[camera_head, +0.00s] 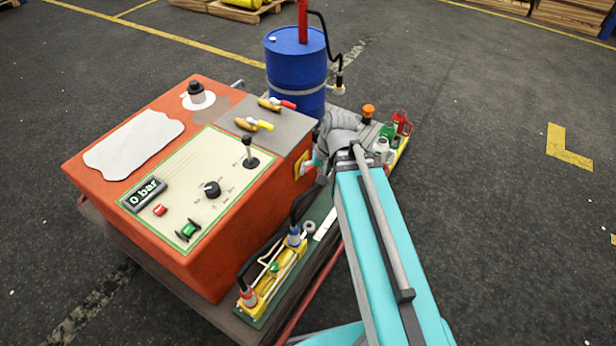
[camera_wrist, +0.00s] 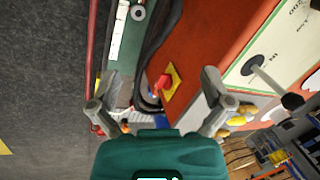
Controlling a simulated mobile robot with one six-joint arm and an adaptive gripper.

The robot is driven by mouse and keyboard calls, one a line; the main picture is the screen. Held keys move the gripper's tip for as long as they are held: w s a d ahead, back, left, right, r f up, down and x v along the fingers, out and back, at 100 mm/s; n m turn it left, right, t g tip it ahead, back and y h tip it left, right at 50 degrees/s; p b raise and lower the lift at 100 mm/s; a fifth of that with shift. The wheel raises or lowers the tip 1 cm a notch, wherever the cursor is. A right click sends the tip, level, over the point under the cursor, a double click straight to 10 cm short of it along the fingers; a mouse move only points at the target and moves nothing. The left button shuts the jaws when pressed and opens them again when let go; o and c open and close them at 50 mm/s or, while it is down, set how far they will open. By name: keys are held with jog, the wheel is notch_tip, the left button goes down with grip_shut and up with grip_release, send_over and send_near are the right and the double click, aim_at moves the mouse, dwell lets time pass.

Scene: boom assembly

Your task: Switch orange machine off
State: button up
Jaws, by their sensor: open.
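The orange machine (camera_head: 235,240) stands on a low cart at the left, its display reading 0 bar. On its right side is a yellow plate (camera_head: 301,166), partly hidden by my arm. In the wrist view this plate (camera_wrist: 174,80) carries a red rotary switch (camera_wrist: 163,84). My gripper (camera_wrist: 160,88) is open and empty, with one finger on each side of the switch in that view. I see no contact, and the remaining distance is hard to judge. In the head view my gripper (camera_head: 314,165) is close to the plate and mostly hidden by my arm.
A blue barrel (camera_head: 296,70) stands behind the machine. The top panel has a black lever (camera_head: 250,153), a black knob (camera_head: 211,189) and a red button (camera_head: 160,210). Black hoses and a yellow fitting block (camera_head: 272,275) lie beside the machine. The floor at right is clear.

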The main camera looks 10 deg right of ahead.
jog(key=w+f+m+t+y+b, duration=0.2)
jog(key=w+f+m+y+b, duration=0.25)
jog(key=f+b, duration=0.5)
jog(key=m+t+y+b, duration=0.6)
jog(key=m+t+b, duration=0.4)
jog(key=m+b, duration=1.45)
send_near(308, 169)
jog(key=s+d+n+b, duration=0.2)
jog(key=d+n+b, duration=0.1)
jog(key=n+b, duration=0.25)
jog(key=shift+f+h+p, duration=0.2)
jog(key=shift+h+p, duration=0.05)
jog(key=shift+p, duration=0.05)
jog(key=shift+w+a, duration=0.1)
jog(key=shift+a, duration=0.1)
jog(key=shift+x, duration=6.75)
jog(key=c, duration=0.9)
jog(key=shift+n, duration=0.25)
